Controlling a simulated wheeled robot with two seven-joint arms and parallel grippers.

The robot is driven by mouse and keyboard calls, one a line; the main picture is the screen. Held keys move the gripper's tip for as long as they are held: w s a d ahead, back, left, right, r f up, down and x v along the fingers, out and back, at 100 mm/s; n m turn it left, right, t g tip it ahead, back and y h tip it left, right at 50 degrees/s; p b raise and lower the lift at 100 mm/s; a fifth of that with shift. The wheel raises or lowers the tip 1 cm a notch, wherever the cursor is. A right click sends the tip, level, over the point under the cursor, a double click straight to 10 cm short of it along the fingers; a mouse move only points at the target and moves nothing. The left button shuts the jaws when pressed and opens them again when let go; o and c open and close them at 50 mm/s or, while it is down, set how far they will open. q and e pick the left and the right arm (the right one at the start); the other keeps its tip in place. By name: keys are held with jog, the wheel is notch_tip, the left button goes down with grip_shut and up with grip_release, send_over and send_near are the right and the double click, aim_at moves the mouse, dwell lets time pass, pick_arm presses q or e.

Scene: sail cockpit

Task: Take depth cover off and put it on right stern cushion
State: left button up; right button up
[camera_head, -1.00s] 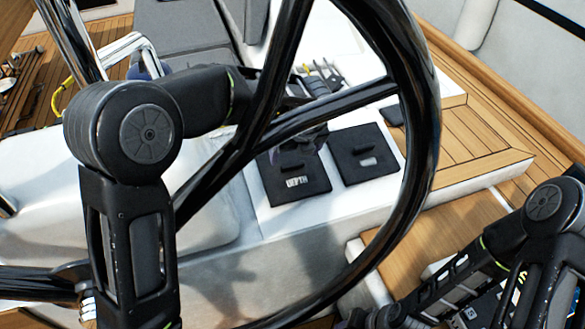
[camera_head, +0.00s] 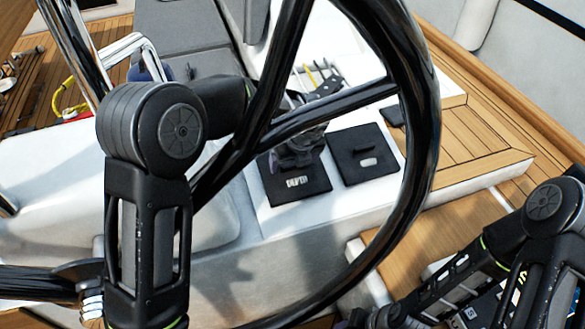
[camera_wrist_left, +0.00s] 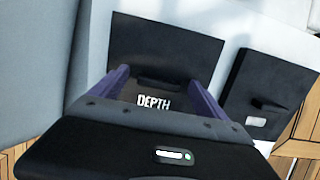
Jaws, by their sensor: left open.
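The depth cover (camera_head: 312,184) is a flat black square with a raised grip bar and white DEPTH lettering, lying on the white console. In the left wrist view the cover (camera_wrist_left: 180,45) lies under my left gripper (camera_wrist_left: 157,84), its bar between the two purple fingers. In the head view my left gripper (camera_head: 298,158) is over the cover, partly behind the wheel spoke. It is open, and I cannot tell whether it touches the bar. My right arm shows at lower right, its gripper out of view. I cannot tell which surface is the right stern cushion.
A second black cover (camera_head: 364,155) lies close beside the depth cover. The large black steering wheel (camera_head: 424,130) stands in front of the console. A wooden seat (camera_head: 475,145) is to the right, and grey pads (camera_head: 180,30) lie at the back.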

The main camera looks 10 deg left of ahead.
dwell(0.3)
pick_arm(q)
jog(key=c, duration=1.5)
